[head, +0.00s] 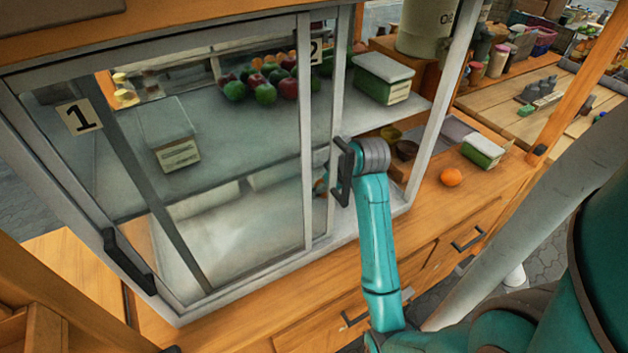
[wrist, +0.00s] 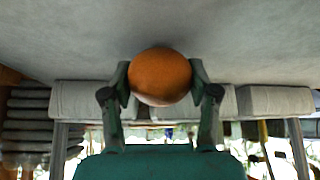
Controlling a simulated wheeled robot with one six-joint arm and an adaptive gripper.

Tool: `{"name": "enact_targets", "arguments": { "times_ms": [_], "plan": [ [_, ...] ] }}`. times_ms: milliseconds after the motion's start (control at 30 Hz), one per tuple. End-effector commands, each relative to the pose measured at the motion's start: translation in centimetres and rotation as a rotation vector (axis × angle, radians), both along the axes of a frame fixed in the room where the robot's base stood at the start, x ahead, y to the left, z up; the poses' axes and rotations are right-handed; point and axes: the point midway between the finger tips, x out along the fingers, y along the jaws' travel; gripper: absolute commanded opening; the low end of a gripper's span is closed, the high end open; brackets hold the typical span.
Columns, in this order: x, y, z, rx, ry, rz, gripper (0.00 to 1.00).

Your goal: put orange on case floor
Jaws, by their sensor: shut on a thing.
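In the wrist view, my gripper (wrist: 160,84) is shut on an orange (wrist: 160,72), one finger on each side. A pale grey surface spans the top of that view, close to the orange; I cannot tell whether they touch. In the head view, my arm reaches into the glass case (head: 190,305) past the right edge of door 2, and its end is mostly hidden by the door frame and handle. The case floor (head: 235,235) shows pale through the glass, below the shelf. A second orange (head: 451,177) sits on the wooden counter right of the case.
The shelf (head: 240,150) holds apples and other fruit (head: 265,80), plus a white-topped box (head: 383,77). A black door handle (head: 342,172) is beside my arm. Another box (head: 480,150) lies on the counter. Small bowls (head: 404,150) stand near the case's right side.

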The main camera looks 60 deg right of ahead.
Motion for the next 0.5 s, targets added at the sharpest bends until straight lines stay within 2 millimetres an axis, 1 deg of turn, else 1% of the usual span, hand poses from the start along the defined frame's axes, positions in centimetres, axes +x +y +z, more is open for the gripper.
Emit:
{"name": "enact_targets", "arguments": {
  "times_ms": [33,100,433,467,500],
  "plan": [
    [-0.38,0.02,-0.26,0.0,-0.001,0.0,0.22],
    [-0.49,0.01,-0.34,-0.002,-0.003,0.0,0.22],
    [-0.42,0.0,-0.58,-0.002,-0.003,0.0,0.22],
    [-0.41,-0.01,-0.57,-0.002,-0.003,0.0,0.65],
    [-0.41,-0.01,-0.55,-0.003,-0.003,0.001,0.75]
  ]
}}
